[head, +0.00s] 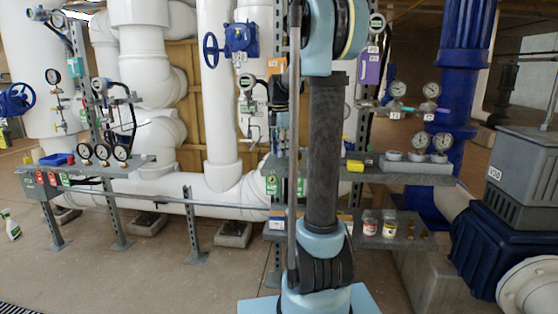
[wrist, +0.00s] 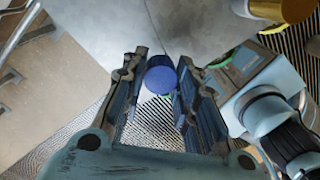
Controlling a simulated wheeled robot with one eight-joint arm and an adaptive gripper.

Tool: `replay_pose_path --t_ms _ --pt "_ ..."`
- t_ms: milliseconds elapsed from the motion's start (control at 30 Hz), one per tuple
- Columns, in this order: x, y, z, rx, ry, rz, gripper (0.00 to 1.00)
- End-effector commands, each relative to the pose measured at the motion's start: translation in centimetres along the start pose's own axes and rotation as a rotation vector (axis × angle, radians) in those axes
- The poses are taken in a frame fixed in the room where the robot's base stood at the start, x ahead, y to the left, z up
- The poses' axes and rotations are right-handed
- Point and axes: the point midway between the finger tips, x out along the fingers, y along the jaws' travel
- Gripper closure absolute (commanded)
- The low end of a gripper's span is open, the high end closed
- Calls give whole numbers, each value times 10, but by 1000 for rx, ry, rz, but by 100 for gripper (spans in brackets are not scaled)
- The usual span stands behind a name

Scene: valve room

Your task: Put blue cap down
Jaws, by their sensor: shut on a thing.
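The blue cap (wrist: 161,80) shows in the wrist view as a round blue disc with a darker blue side. It sits between the two fingers of my gripper (wrist: 160,72), which is shut on it. The cap is held in the air, with floor and grating seen below it. In the head view my own arm fills the middle, and I cannot make out the gripper or the held cap there.
A grey shelf (head: 425,175) with gauges and a yellow item (head: 355,166) is right of my arm. A lower shelf (head: 395,241) bears jars (head: 389,224). A left shelf (head: 140,162) holds gauges. A gold-coloured round object (wrist: 285,8) is at the wrist view's upper right.

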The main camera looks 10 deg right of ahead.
Motion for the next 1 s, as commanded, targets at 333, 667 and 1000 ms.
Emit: replay_pose_path --t_ms 333,667,1000 --pt "37 1 0 0 0 0 87" --pt "39 1 0 1 0 0 68" --pt "39 1 0 1 0 0 52"
